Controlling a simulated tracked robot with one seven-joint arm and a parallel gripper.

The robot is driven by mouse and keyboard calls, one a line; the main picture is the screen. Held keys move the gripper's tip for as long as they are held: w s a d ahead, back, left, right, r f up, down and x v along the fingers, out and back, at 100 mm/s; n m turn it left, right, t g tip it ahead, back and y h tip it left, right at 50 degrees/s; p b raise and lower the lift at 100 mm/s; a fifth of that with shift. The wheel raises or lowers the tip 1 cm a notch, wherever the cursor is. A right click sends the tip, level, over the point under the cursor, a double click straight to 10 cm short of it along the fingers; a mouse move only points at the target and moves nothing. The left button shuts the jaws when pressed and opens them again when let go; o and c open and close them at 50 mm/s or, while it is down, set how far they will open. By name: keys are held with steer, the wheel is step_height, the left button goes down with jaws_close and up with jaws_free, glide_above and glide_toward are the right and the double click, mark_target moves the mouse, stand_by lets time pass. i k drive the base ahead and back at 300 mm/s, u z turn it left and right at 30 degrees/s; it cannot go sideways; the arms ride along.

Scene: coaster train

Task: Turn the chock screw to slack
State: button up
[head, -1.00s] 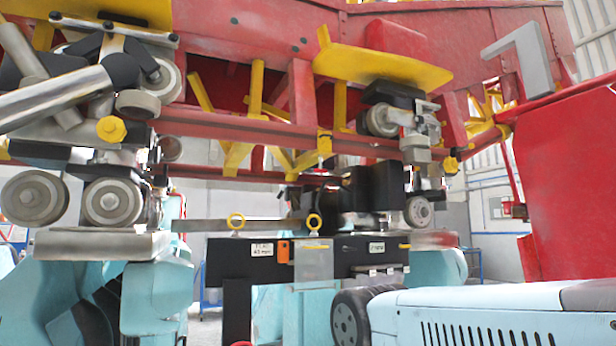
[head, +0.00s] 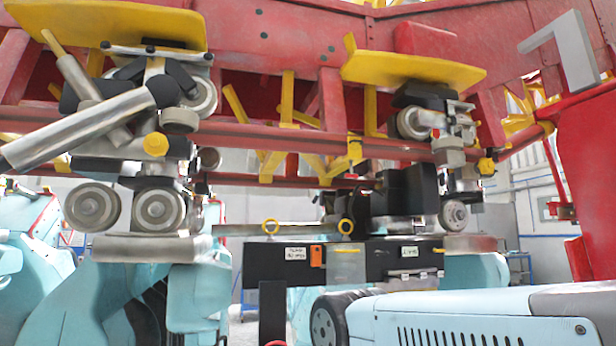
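A black beam (head: 380,262) hangs under the red coaster car, with white labels, an orange tag (head: 317,256) and a grey block (head: 348,264) on its front. I cannot tell for certain which part is the chock screw. Its setting is not readable. The label writing is too small to read. My gripper is not in view.
Wheel assemblies stand left (head: 155,205) and right (head: 452,210) of the beam under the red frame (head: 300,45). Yellow plates (head: 415,69) jut out above. A light-blue vented housing (head: 470,318) with a dark wheel fills the lower right, close to me.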

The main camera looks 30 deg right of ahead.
mark_target(352, 175)
steer(key=z, duration=0.25)
steer(key=i, duration=0.15)
steer(key=u, duration=2.55)
steer(key=k, duration=1.75)
steer(key=z, duration=0.45)
steer(key=i, duration=0.15)
steer(key=z, duration=2.2)
